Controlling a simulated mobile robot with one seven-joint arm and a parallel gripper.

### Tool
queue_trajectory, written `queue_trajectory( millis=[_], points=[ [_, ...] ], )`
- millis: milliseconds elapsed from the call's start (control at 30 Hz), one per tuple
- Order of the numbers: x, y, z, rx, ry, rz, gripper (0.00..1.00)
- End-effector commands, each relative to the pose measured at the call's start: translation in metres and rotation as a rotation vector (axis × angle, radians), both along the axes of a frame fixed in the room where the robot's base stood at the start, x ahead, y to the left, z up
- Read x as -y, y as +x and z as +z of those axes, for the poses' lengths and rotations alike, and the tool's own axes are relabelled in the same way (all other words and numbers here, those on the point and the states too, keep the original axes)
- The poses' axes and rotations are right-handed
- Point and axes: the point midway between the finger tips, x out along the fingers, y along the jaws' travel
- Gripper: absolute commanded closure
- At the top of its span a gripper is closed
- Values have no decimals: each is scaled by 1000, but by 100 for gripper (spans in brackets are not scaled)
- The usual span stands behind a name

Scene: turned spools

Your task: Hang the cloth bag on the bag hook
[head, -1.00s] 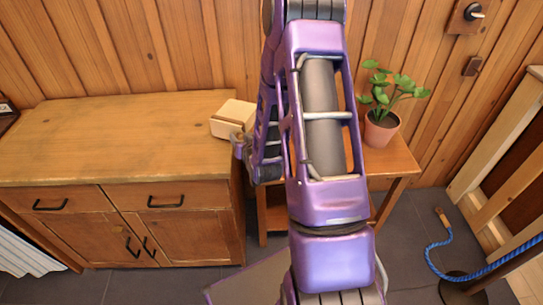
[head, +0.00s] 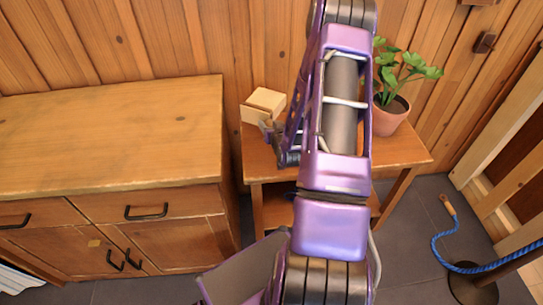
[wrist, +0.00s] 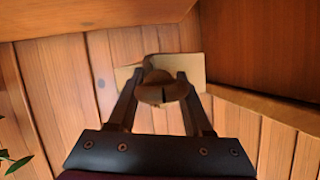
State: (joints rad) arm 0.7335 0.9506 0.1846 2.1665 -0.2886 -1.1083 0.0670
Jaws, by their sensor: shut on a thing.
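My gripper (head: 268,130) is in the head view left of my purple arm, below and against a pale beige, box-like thing (head: 263,103). I take this thing to be the cloth bag. The wrist view shows my gripper (wrist: 163,88) with both fingers closed on a rounded brown part, the pale bag (wrist: 192,75) right behind it. In the head view the bag appears over the back left of the small table; whether it touches the table is not clear. I cannot identify the bag hook for certain; a small brown wooden fitting (head: 484,42) is on the wall at the upper right.
A wooden cabinet (head: 110,130) with a bare top stands at left. The small wooden table (head: 405,150) carries a potted plant (head: 390,115) to the right of my arm. A blue rope (head: 440,245) and dark post base (head: 472,285) are at lower right.

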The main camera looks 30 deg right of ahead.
Motion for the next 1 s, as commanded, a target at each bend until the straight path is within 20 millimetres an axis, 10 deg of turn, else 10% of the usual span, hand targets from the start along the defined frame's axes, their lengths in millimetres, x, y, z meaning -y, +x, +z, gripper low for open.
queue_trajectory(
  millis=[300,1000],
  points=[
    [0,0,-3,1,0,0,100],
    [0,0,-95,2,-1,1,100]
  ],
)
